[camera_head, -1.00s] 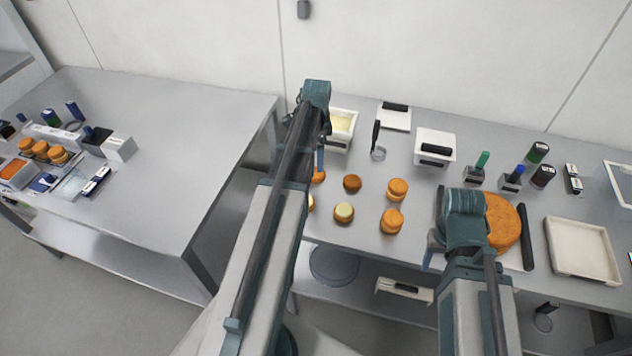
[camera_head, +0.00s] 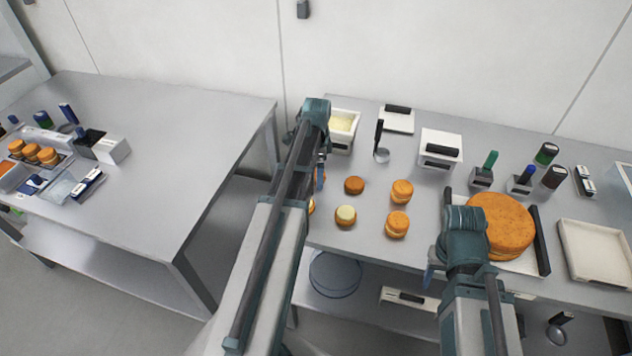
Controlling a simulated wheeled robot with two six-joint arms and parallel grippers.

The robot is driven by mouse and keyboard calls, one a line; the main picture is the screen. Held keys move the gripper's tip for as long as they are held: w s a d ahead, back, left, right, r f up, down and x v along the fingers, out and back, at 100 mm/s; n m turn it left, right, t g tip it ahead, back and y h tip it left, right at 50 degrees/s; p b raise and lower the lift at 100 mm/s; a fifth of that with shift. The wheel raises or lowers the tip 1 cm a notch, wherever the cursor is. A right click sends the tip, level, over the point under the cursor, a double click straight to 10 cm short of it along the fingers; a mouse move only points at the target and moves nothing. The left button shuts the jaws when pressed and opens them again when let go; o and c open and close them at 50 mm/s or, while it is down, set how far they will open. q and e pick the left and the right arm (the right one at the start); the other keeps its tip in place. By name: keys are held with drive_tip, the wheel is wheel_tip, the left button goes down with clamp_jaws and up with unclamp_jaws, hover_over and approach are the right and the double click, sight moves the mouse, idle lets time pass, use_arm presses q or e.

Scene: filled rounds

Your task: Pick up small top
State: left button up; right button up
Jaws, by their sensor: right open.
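Several small round cakes stand on the right table. A single low brown round (camera_head: 354,185) lies at the back, and a round with pale cream on top (camera_head: 346,216) stands in front of it. Two taller orange rounds (camera_head: 401,191) (camera_head: 397,224) stand to the right; I cannot tell which piece is the small top. My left gripper (camera_head: 321,176) is left of these rounds, mostly hidden by its arm, and its jaws are unclear. Another round (camera_head: 311,206) shows partly beside that arm. My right gripper (camera_head: 430,276) is open near the table's front edge, left of the large cake (camera_head: 501,222).
A tub of cream (camera_head: 342,128), a ladle (camera_head: 381,150), a white box (camera_head: 439,148) and several bottles stand behind. An empty white tray (camera_head: 592,250) is at the right. The left table (camera_head: 170,125) is mostly clear, with goods at its left end.

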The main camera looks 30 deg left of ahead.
use_arm(q)
drive_tip(key=shift+r, duration=0.1)
drive_tip(key=c, duration=0.8)
drive_tip(key=shift+r, duration=0.1)
drive_tip(key=shift+r+p, duration=0.5)
drive_tip(key=shift+p, duration=0.15)
wheel_tip(320, 180, up, 3)
drive_tip(key=p, duration=0.2)
drive_tip(key=shift+f+p, duration=0.1)
drive_tip(key=shift+p, duration=0.3)
drive_tip(key=s+d, duration=0.3)
drive_tip(key=s, duration=0.1)
drive_tip(key=s+d, duration=0.3)
drive_tip(key=d, duration=0.1)
drive_tip(key=s+d+r+p, duration=0.1)
drive_tip(key=s+d, duration=0.3)
drive_tip(key=shift+s, duration=0.35)
drive_tip(key=shift+w, duration=0.1)
